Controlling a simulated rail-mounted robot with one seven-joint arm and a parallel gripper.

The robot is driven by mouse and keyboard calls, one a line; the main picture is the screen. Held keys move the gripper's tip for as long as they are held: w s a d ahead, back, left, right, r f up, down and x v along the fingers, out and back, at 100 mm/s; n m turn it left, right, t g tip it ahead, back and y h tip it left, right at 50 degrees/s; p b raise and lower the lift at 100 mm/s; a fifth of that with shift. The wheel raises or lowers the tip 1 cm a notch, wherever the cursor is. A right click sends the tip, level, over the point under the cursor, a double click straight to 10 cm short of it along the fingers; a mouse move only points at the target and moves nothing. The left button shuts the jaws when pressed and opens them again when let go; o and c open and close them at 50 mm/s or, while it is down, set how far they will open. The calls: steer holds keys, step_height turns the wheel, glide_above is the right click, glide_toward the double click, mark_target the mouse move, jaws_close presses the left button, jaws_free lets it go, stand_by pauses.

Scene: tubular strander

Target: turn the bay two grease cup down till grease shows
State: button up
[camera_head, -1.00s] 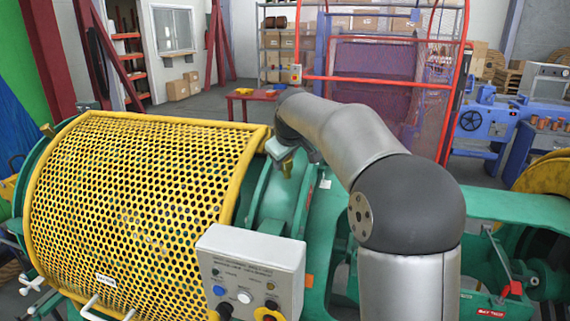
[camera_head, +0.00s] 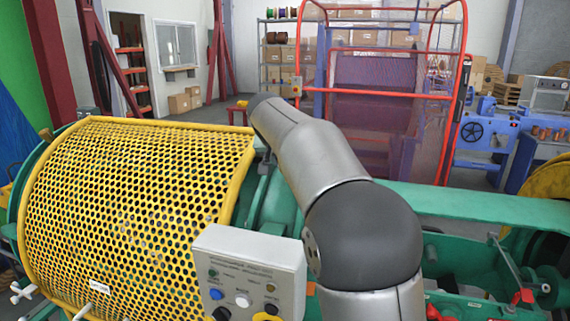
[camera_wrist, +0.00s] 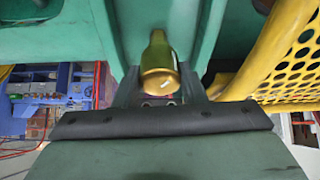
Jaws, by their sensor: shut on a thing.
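The brass-coloured grease cup (camera_wrist: 159,68) is in the middle of the wrist view, its narrow neck up against green machine metal and its rounded end toward the camera. My gripper (camera_wrist: 158,94) is at the cup and shut on it; its dark front edge and grey-green body fill the bottom of that view. The finger contact is partly hidden. No grease can be made out around the cup. In the head view the cup cannot be seen, and the end of my arm is mostly hidden by its own links beside the yellow guard.
The yellow perforated guard (camera_head: 130,205) lies left of my arm and also shows close at the right of the wrist view (camera_wrist: 290,60). A grey control box (camera_head: 250,275) stands in front. Green machine frame (camera_head: 480,205) runs right. A red-framed mesh cage (camera_head: 375,92) stands behind.

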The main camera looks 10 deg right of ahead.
steer(key=m, duration=0.3)
steer(key=m+g+h, duration=0.1)
steer(key=m, duration=0.2)
steer(key=shift+a+r+h, duration=0.1)
steer(key=shift+h, duration=0.2)
steer(key=m+g+p, duration=0.1)
steer(key=m, duration=0.3)
steer(key=shift+w+h, duration=0.1)
steer(key=shift+h, duration=0.2)
steer(key=shift+m+g+p, duration=0.4)
steer(key=shift+m+p, duration=0.2)
steer(key=shift+m, duration=0.6)
steer(key=o, duration=1)
steer(key=p+v, duration=0.2)
steer(key=v, duration=1.5)
steer(key=shift+r, duration=0.15)
steer(key=shift+a, duration=0.1)
